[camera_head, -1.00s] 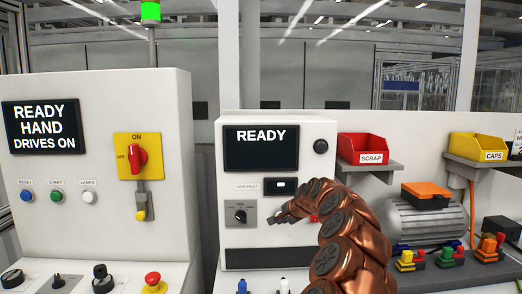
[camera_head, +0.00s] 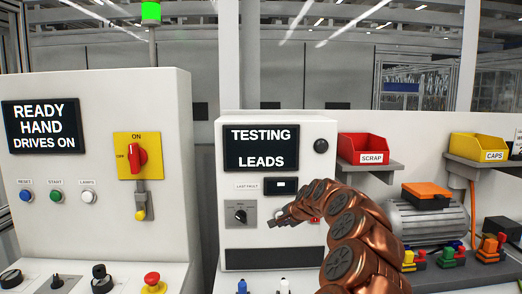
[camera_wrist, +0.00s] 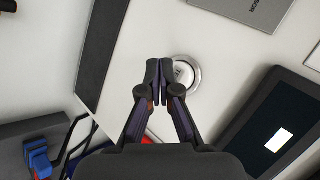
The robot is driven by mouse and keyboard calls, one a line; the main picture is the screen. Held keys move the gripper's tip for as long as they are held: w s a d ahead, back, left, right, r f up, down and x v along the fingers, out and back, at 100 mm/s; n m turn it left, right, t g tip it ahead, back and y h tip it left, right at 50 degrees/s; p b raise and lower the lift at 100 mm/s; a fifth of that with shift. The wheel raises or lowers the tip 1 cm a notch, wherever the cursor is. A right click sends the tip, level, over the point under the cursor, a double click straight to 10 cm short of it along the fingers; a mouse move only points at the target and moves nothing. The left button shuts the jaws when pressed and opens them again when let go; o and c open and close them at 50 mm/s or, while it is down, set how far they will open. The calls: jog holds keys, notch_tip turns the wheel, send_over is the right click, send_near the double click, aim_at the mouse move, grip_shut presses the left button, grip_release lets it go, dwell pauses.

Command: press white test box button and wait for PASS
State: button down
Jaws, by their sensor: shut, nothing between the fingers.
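The white test box (camera_head: 230,160) stands in the middle of the head view. Its screen (camera_head: 261,148) reads "TESTING LEADS". My gripper (camera_head: 274,222) is at the box's front panel, right of a black rotary knob (camera_head: 240,216). The wrist view shows my gripper (camera_wrist: 166,75) shut and empty. Its fingertips overlap the left side of a white button (camera_wrist: 184,71) in a metal ring; whether they touch it I cannot tell. In the head view the button is hidden by my gripper and arm.
A small display (camera_head: 281,186) sits above my gripper, and a red part (camera_head: 316,219) shows beside my arm. A control cabinet (camera_head: 100,100) reading "READY HAND DRIVES ON" stands left. A red SCRAP bin (camera_head: 362,147) and a motor (camera_head: 428,220) are at right.

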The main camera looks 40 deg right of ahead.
jog(key=shift+s+a+b, duration=0.9)
jog(key=shift+s, duration=0.3)
jog(key=shift+s+a+b, duration=0.9)
jog(key=shift+s, duration=0.25)
jog(key=shift+a, duration=0.1)
jog(key=a+n+g+y, duration=0.25)
jog(key=a+n, duration=0.35)
jog(key=a, duration=1.3)
jog(key=s+a+f+n+g+y, duration=0.25)
jog(key=s+a+n, duration=0.35)
jog(key=a, duration=0.7)
jog(key=s+a+f+n+g+h, duration=0.1)
jog(key=s+a+f+n+g, duration=0.1)
jog(key=s, duration=0.8)
jog(key=s+a+f+n+g, duration=0.2)
jog(key=s+a+f, duration=0.2)
jog(key=s, duration=0.6)
jog(key=s+a+f+n+g+h, duration=0.1)
jog(key=s+a+f+n+g, duration=0.1)
jog(key=s, duration=0.8)
jog(key=shift+a+f+h, duration=0.3)
jog(key=shift+a+f, duration=0.2)
jog(key=shift+a, duration=0.55)
jog(key=shift+s, duration=0.1)
